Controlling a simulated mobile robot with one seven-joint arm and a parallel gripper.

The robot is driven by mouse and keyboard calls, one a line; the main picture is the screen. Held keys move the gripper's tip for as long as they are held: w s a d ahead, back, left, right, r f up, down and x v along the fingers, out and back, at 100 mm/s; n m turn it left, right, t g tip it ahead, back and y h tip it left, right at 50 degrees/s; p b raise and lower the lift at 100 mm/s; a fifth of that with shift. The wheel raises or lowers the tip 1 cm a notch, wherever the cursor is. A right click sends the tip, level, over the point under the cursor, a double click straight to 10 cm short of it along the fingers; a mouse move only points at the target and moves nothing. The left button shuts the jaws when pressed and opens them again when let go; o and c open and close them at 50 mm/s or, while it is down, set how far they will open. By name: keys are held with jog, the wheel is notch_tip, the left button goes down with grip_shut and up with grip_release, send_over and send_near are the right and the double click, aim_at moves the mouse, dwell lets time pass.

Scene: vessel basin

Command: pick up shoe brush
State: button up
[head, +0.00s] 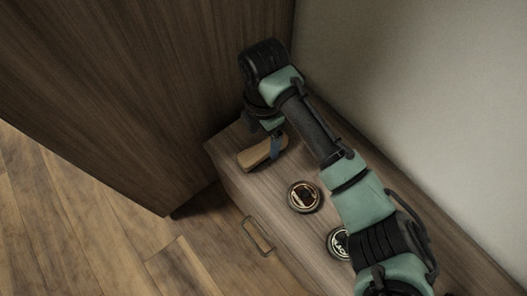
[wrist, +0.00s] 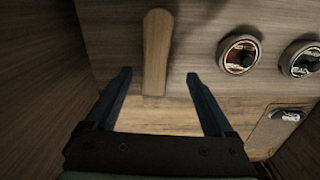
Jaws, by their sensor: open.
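The shoe brush (head: 262,154) lies on the wooden cabinet top near its far left corner, with its tan wooden back showing in the head view. In the wrist view the brush (wrist: 156,52) is a long tan wooden shape, upright in the picture, ahead of the jaws. My gripper (wrist: 160,82) is open, with one dark finger to each side of the brush's near end. In the head view my gripper (head: 275,145) is over the brush and partly covers it. The brush's bristles are hidden. I cannot tell whether a finger touches it.
Two round polish tins, one brown-labelled (head: 304,197) and one black-labelled (head: 340,243), stand on the cabinet top (head: 245,182) beside my arm. A tall dark wooden panel (head: 150,80) rises at the left and a pale wall (head: 420,90) at the right. A handle (head: 257,236) sticks out in front.

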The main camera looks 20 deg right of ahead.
aim_at(264, 148)
jog(key=f+b, duration=0.1)
jog(key=f, duration=0.1)
jog(key=f+b, duration=0.1)
jog(key=f, duration=0.1)
jog(key=f+b, duration=0.1)
jog(key=f, duration=0.1)
jog(key=shift+w+d+f, duration=0.15)
jog(key=shift+w+f, duration=0.05)
jog(key=shift+w, duration=0.2)
jog(key=shift+r, duration=0.1)
grip_shut()
